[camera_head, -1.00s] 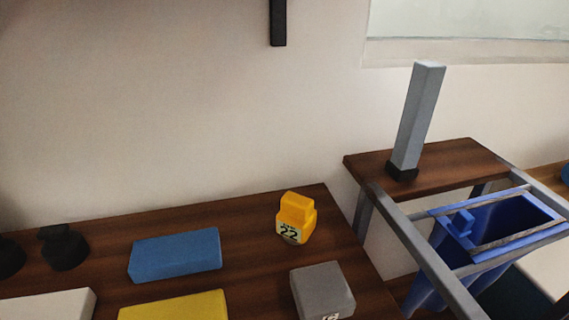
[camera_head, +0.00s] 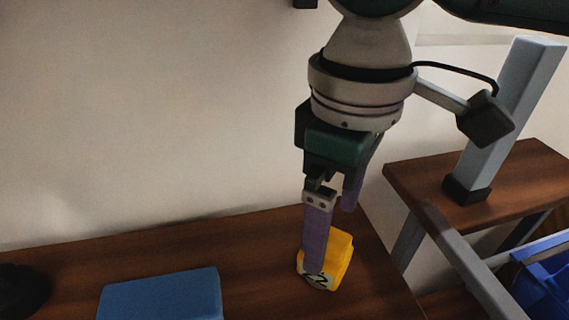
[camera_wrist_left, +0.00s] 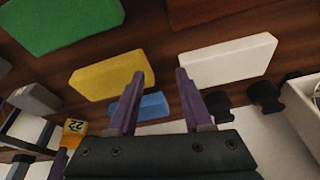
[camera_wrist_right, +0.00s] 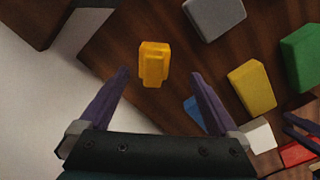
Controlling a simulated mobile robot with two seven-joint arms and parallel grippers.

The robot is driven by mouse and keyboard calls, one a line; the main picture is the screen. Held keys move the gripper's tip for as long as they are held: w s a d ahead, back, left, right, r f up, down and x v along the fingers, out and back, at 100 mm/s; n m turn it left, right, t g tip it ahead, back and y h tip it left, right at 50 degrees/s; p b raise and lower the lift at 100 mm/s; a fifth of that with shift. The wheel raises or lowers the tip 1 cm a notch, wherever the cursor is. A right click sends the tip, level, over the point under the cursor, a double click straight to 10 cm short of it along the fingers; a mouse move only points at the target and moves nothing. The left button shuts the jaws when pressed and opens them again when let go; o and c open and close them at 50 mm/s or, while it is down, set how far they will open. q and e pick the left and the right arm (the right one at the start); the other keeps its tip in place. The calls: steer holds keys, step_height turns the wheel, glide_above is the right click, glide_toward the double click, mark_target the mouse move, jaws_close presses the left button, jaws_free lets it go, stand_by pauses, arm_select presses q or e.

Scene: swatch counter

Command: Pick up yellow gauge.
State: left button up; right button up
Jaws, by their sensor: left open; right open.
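The yellow gauge (camera_head: 342,254), marked 22, sits near the right end of the dark wooden counter. My right gripper (camera_head: 332,240) is open and points down at it; one finger covers part of its left side in the head view. In the right wrist view the gauge (camera_wrist_right: 153,62) shows ahead of the open fingers (camera_wrist_right: 160,73), nearer the left one; I cannot tell whether it is between them. The left wrist view also shows the gauge (camera_wrist_left: 74,126). My left gripper (camera_wrist_left: 160,74) is open and empty above the counter.
A blue block (camera_head: 162,296) lies to the gauge's left. A grey block (camera_wrist_right: 215,14), a yellow block (camera_wrist_right: 252,87), a green block (camera_wrist_right: 303,57) and a white block (camera_wrist_left: 228,60) lie on the counter. A grey post (camera_head: 510,115) stands on a side shelf at right.

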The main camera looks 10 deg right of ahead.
arm_select(q)
steer(key=shift+f+b, duration=0.65)
steer(key=shift+f, duration=0.1)
arm_select(e)
steer(key=f, duration=0.5)
steer(key=w+f, duration=0.1)
steer(key=f, duration=0.1)
steer(key=shift+d+f, duration=0.1)
steer(key=shift+f, duration=0.05)
arm_select(q)
steer(key=shift+d, duration=0.1)
steer(key=shift+w, duration=0.1)
arm_select(e)
steer(key=c, duration=0.8)
jaws_close()
